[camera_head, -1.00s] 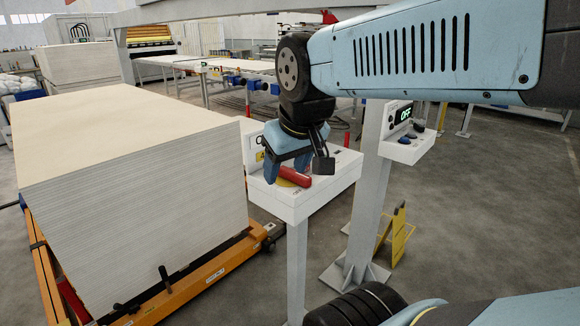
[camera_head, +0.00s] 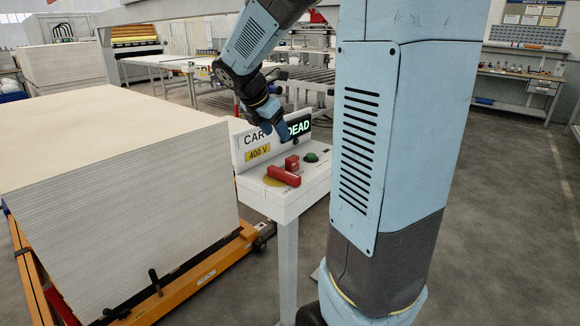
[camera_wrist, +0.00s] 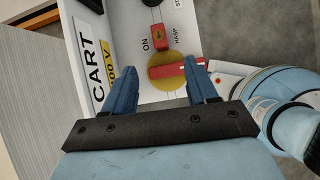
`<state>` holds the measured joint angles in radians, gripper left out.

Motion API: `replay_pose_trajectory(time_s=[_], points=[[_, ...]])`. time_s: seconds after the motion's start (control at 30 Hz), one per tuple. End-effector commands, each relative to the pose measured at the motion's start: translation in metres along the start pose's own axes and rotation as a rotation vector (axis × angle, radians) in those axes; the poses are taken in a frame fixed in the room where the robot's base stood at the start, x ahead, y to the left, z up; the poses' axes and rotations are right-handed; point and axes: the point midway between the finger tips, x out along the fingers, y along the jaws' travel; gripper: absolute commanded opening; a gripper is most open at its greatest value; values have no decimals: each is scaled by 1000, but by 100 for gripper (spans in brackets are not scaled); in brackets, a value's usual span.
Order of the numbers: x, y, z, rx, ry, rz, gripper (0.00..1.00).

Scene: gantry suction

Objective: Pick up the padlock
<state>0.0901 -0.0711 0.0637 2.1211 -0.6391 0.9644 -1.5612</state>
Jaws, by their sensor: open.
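A small red block with a label, which looks like the padlock (camera_head: 292,162), sits on the white console top (camera_head: 262,190), just behind a long red handle. In the wrist view the padlock (camera_wrist: 160,37) lies between the words ON and HASP, beyond the red handle (camera_wrist: 177,71) on its yellow disc. My gripper (camera_head: 273,122) is above the back of the console, apart from the padlock. In the wrist view my gripper (camera_wrist: 160,72) has its two blue fingers spread with nothing held between them. The padlock's shackle is too small to make out.
The console's upright back panel (camera_head: 258,145) reads CART and 400 V, with a lit display (camera_head: 298,126) reading DEAD. A green button (camera_head: 311,157) sits right of the padlock. A tall stack of boards (camera_head: 120,200) stands close on the left. Floor is open at right.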

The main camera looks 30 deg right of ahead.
Motion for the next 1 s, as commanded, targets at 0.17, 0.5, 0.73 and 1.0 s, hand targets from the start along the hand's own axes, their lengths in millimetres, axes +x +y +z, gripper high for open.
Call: replay_pose_trajectory(time_s=[0.17, 0.5, 0.73, 1.0], points=[[14, 4, 3, -51, -9, -10, 57], [71, 4, 3, -50, -8, -10, 57], [89, 4, 2, -49, -9, -6, 57], [116, 3, 3, -48, -7, -10, 57]])
